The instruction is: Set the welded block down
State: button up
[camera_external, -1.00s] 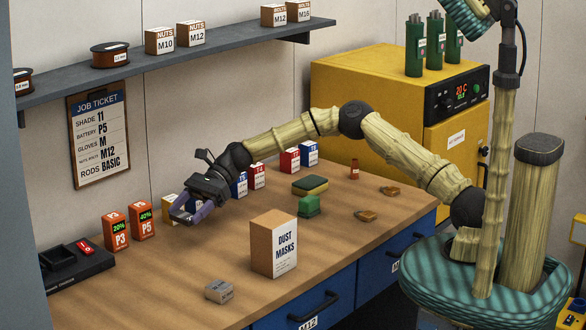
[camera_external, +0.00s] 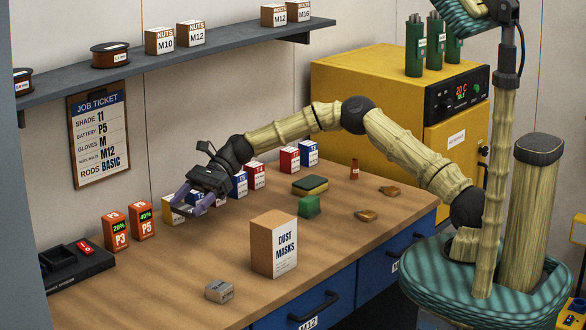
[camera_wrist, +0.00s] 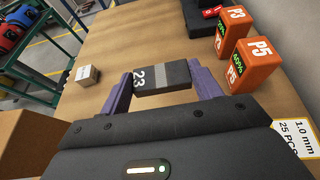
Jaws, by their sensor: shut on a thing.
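My gripper (camera_external: 188,202), with purple fingers, is above the left part of the bench, near a yellow-topped box. In the wrist view my gripper (camera_wrist: 163,85) is shut on a dark grey block (camera_wrist: 172,78) marked 23 with a lighter band across it. The block sits between the two fingers. Any gap between it and the bench top is hard to judge. In the external view the block is hidden or too small to make out at the fingers.
Orange battery boxes P3 (camera_external: 116,231) and P5 (camera_external: 142,220) stand left of my gripper, near a black tray (camera_external: 90,266). Bare bench (camera_external: 170,265) lies between.

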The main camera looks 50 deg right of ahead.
jog(key=d+p, duration=0.3)
jog(key=d, duration=2)
jog(key=shift+s+r+m+t, duration=0.15)
jog(key=shift+r+m+t, duration=0.05)
jog(key=shift+m+t, duration=0.2)
jog(key=shift+d+f, duration=0.1)
jog(key=shift+f, duration=0.05)
notch_tip(320, 180, down, 6)
jog(key=shift+p, duration=0.4)
jog(key=shift+f, duration=0.1)
jog(key=shift+f+p, duration=0.3)
jog(key=shift+f, duration=1.45)
